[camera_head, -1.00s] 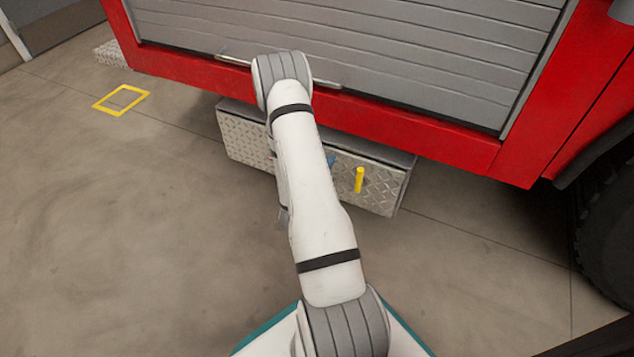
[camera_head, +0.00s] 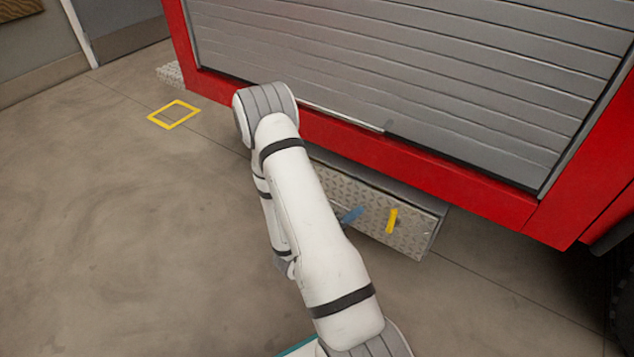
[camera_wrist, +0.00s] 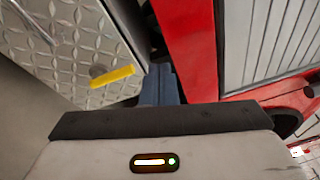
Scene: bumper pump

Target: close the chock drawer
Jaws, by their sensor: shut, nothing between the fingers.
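The chock drawer (camera_head: 410,238) has a diamond-plate metal front and sits low under the red truck body. A grey strip of its top shows between the front and the red sill. Its yellow handle (camera_head: 392,221) stands out from the front. In the wrist view the drawer plate (camera_wrist: 75,45) fills the upper left, with the yellow handle (camera_wrist: 112,76) crossing it. My gripper (camera_head: 351,216) has blue fingers, just left of the handle and apart from it. In the wrist view my gripper (camera_wrist: 160,80) is shut and empty. My arm hides the drawer's left part.
The red truck sill (camera_head: 420,165) and grey roller shutter (camera_head: 420,85) rise directly above the drawer. A yellow floor square (camera_head: 174,114) lies at the left. The concrete floor (camera_head: 110,220) in front is clear. A wheel shows at the right edge.

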